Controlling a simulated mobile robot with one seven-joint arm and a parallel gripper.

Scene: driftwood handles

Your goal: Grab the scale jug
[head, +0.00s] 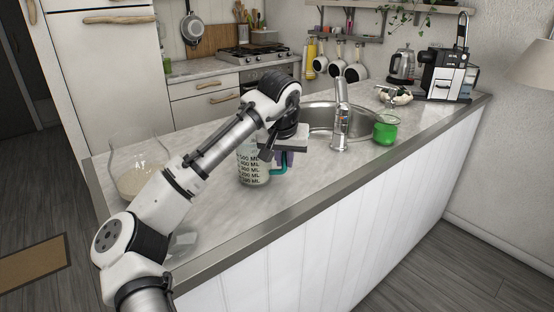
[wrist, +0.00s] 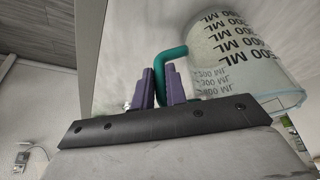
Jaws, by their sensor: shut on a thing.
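The scale jug (head: 253,165) is a clear measuring jug with black ML markings and a teal handle (head: 281,166). It stands upright on the counter, left of the sink. In the wrist view the jug (wrist: 238,48) fills the upper right, and its teal handle (wrist: 160,62) reaches between the purple fingers. My gripper (head: 284,157) is at the handle side of the jug, and in the wrist view my gripper (wrist: 161,80) is shut on the handle. My arm hides part of the jug's top in the head view.
A glass bowl (head: 138,182) with pale contents stands at the counter's left end. A faucet (head: 341,120), a sink and a container of green liquid (head: 386,128) are to the right. A coffee machine (head: 448,76) stands at the far right.

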